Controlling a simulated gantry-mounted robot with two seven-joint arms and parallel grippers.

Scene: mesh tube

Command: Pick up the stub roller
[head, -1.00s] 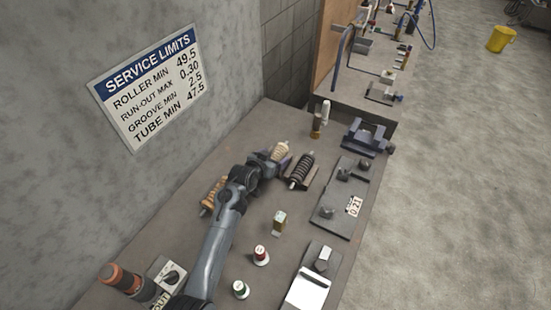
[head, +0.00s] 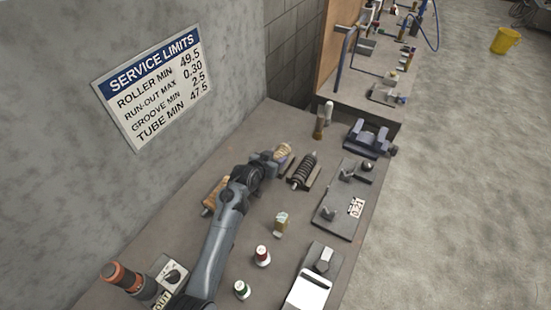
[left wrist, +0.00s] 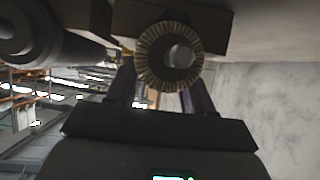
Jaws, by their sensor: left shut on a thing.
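The stub roller, a short tan ribbed roller (head: 284,150), is at the far end of my left arm in the head view. In the left wrist view its round ribbed end (left wrist: 150,68) faces the camera, with a grey shaft stub in the middle. My left gripper (head: 279,157) is shut on it; its purple fingers lie on either side of the roller in the left wrist view (left wrist: 163,82). The roller is at its dark rest or very close to it; I cannot tell whether it is clear. My right gripper is not in view.
A dark ribbed roller (head: 303,170) lies just right of the held one. An orange-tan roller (head: 212,194) lies partly behind my left arm. A small box (head: 281,224) and two spools (head: 262,255) stand right of the arm. A flat fixture plate (head: 338,217) lies along the right edge.

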